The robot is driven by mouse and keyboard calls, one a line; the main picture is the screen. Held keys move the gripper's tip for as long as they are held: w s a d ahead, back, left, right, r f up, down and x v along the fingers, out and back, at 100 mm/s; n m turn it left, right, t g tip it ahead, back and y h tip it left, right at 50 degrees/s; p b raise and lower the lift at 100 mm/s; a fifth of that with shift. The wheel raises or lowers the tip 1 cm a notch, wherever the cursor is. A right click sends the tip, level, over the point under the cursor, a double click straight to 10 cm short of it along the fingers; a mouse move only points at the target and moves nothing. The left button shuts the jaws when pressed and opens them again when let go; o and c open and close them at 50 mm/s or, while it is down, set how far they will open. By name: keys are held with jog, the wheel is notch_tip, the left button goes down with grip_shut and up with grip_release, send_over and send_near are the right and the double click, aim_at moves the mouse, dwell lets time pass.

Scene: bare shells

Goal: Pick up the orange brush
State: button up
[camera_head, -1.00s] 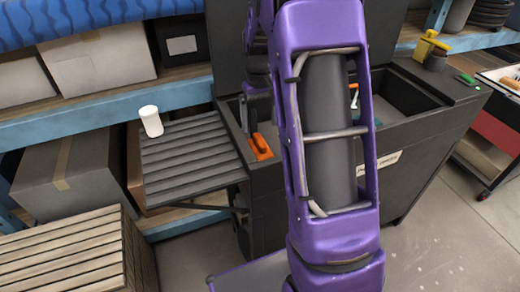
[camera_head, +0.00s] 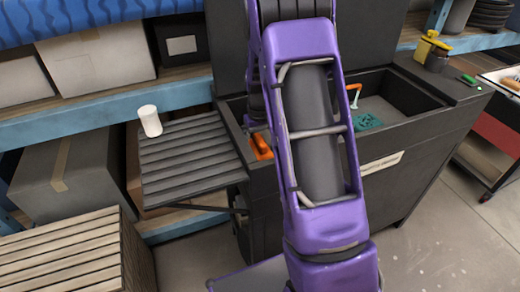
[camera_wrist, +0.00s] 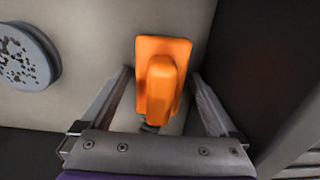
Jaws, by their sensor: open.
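The orange brush (camera_head: 262,146) lies in the left part of the dark sink unit, partly hidden behind my purple arm in the head view. In the wrist view the brush (camera_wrist: 160,82) has an orange block base with a raised orange handle, on a light grey surface. My gripper (camera_wrist: 160,85) is open, with one finger on each side of the brush's lower part. I cannot tell whether the fingers touch it. In the head view my gripper is hidden behind the arm.
Dark walls stand close on the right. A slatted side shelf (camera_head: 190,160) holds a white cup (camera_head: 150,121). A teal item (camera_head: 368,122) lies in the right basin. A yellow dispenser (camera_head: 430,46) stands on the right counter.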

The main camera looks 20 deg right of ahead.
aim_at(260, 139)
jog(key=shift+c, duration=0.3)
jog(key=c, duration=1.3)
notch_tip(260, 139, up, 10)
jog(key=shift+r+p, duration=0.1)
jog(key=shift+p, duration=0.55)
jog(key=shift+c, duration=0.2)
